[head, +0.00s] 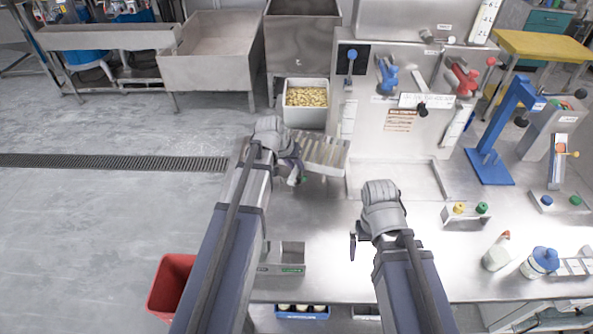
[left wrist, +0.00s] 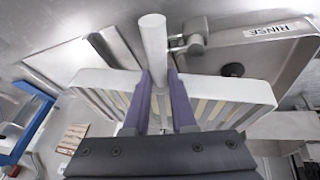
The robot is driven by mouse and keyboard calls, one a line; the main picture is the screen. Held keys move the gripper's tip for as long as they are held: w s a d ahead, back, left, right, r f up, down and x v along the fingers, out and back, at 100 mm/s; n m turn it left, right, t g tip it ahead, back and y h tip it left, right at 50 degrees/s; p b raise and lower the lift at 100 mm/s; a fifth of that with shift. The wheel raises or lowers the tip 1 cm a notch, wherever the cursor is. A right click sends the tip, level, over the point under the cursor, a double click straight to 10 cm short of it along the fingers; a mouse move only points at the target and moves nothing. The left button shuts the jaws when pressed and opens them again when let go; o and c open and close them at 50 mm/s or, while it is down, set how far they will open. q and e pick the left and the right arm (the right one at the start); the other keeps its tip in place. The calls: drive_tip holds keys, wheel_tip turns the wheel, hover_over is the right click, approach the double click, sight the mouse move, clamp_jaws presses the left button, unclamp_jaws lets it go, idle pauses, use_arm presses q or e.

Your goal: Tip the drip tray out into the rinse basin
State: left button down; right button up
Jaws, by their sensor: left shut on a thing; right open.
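The drip tray (head: 322,152) is a pale slatted tray off the tip of my left arm. It also shows in the left wrist view (left wrist: 243,92), slats visible. My left gripper (head: 293,172) is shut on its handle; purple fingers (left wrist: 163,100) stand either side of the pale round handle (left wrist: 153,45). The tray is held up and looks tilted; whether liquid is in it I cannot tell. The rinse basin (left wrist: 280,52), labelled RINSE with a dark drain, lies beyond the tray at right in the wrist view. In the head view I cannot identify it surely. My right gripper (head: 358,240) is open and empty.
A grey tap-like fitting (left wrist: 190,40) stands at the basin's edge. The machine (head: 405,120) with coloured levers is right of the tray. A white bin of beans (head: 305,97) is behind it. An open metal box (head: 283,256) sits near the left arm. The front counter is mostly clear.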

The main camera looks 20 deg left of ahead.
use_arm(q)
drive_tip(key=shift+f, duration=0.25)
drive_tip(key=shift+r, duration=0.15)
drive_tip(key=shift+a+r+h+p, duration=0.2)
drive_tip(key=shift+r+h+p, duration=0.3)
drive_tip(key=shift+r, duration=0.2)
drive_tip(key=shift+a+r+n+h+p, duration=0.15)
drive_tip(key=shift+r+n+h+p, duration=0.2)
drive_tip(key=shift+r+h, duration=0.7)
drive_tip(key=shift+f, duration=0.1)
drive_tip(key=shift+h+b, duration=0.55)
drive_tip(key=shift+b, duration=0.15)
